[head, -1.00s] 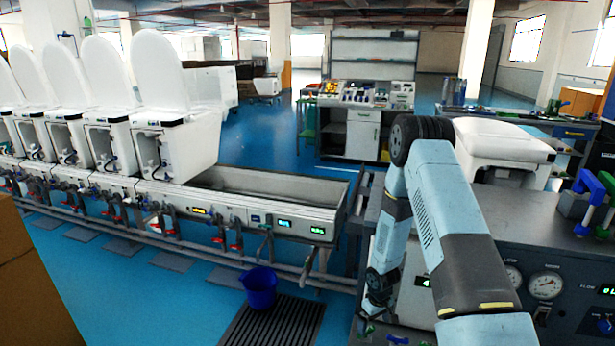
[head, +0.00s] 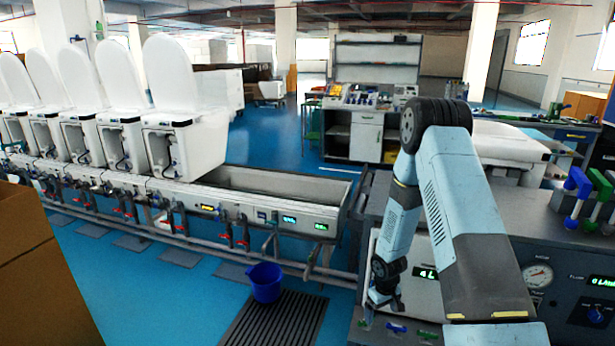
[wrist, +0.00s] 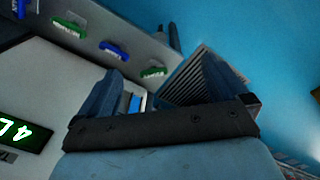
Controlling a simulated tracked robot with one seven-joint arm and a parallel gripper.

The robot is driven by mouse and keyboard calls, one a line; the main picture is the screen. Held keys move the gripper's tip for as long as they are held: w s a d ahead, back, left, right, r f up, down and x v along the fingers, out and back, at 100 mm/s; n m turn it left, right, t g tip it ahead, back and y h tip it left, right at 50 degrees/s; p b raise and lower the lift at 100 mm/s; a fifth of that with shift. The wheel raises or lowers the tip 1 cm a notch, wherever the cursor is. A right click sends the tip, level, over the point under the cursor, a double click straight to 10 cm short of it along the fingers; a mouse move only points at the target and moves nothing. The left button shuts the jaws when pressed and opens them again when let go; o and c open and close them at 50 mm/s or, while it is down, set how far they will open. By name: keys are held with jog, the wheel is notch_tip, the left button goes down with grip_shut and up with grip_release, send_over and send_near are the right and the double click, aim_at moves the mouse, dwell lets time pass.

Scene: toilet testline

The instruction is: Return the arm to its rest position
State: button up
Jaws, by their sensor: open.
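My arm (head: 440,190) rises on the right in the head view, bends at a dark upper joint and hangs down in front of the grey test bench (head: 530,250). My gripper (head: 383,302) is at its lower end, small and partly unclear there. In the wrist view my gripper (wrist: 165,85) shows two dark blue fingers spread apart with nothing between them. Beyond the fingers are the floor grate and the bench's lower edge. The gripper is beside the bench's front, close to a green 4L display (wrist: 22,132).
Green and blue clips (head: 397,328) lie along the bench edge below my gripper. A blue bucket (head: 265,282) stands on the floor by a dark grate (head: 275,322). A toilet line with a long trough (head: 270,190) is at left. A brown box (head: 40,270) fills the lower left.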

jog(key=s+d+r+m+t+h, duration=0.1)
jog(key=s+r, duration=0.2)
jog(key=r, duration=1.5)
jog(key=s+d+r+m+t, duration=0.1)
jog(key=s+r+m+t, duration=0.1)
jog(key=r, duration=1.6)
jog(key=s+a+r+m+t, duration=0.1)
jog(key=s+r, duration=0.7)
jog(key=s, duration=0.4)
jog(key=s+a+r+m+t+y, duration=0.1)
jog(key=s+r, duration=0.8)
jog(key=s, duration=0.3)
jog(key=shift+s+a, duration=0.35)
jog(key=shift+a, duration=0.05)
